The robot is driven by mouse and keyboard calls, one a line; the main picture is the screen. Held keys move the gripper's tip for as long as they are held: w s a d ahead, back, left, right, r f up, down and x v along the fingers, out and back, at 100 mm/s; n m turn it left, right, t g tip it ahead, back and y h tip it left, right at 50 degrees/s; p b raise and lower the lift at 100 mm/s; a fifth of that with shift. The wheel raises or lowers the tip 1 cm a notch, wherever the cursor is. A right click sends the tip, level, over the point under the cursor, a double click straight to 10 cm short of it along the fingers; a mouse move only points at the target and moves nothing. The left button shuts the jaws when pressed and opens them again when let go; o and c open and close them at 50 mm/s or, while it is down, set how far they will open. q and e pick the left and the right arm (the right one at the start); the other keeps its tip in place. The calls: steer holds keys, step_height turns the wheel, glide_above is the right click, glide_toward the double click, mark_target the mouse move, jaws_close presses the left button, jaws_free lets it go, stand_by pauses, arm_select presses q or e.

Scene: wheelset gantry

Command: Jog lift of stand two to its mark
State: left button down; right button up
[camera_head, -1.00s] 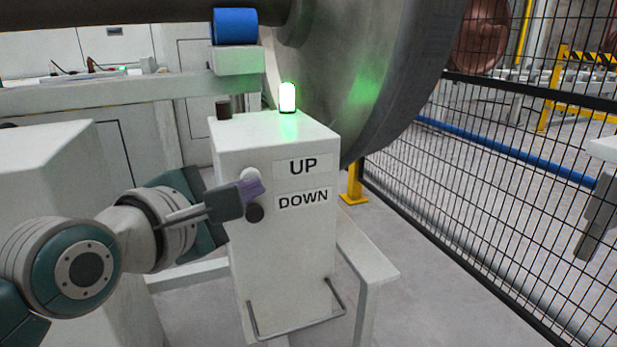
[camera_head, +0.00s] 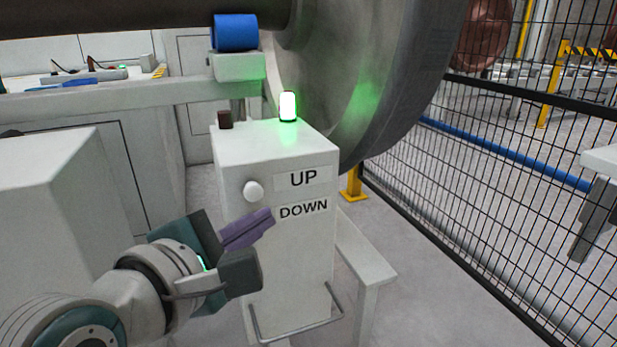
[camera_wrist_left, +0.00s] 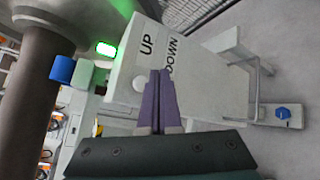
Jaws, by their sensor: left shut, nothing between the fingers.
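The white stand box (camera_head: 285,250) carries an UP label (camera_head: 303,179) above a DOWN label (camera_head: 303,210). A white round button (camera_head: 253,191) shows left of the UP label. The button beside DOWN is hidden behind my left gripper (camera_head: 270,218). That gripper is shut and empty, with its purple fingers pointing at the box front near the DOWN label. In the left wrist view the fingers (camera_wrist_left: 158,100) lie together before the box, by the DOWN label (camera_wrist_left: 172,58); whether they touch it I cannot tell. A lit green lamp (camera_head: 288,106) stands on top. My right gripper is not in view.
A large grey wheel (camera_head: 385,90) and a blue roller (camera_head: 235,32) stand behind the box. A black mesh fence (camera_head: 480,190) runs along the right. A bent metal bar (camera_head: 295,327) sticks out low on the box front.

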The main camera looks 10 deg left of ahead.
arm_select(q)
steer(key=shift+s+d+p, duration=0.4)
steer(key=shift+s+d, duration=0.2)
steer(key=shift+s, duration=0.3)
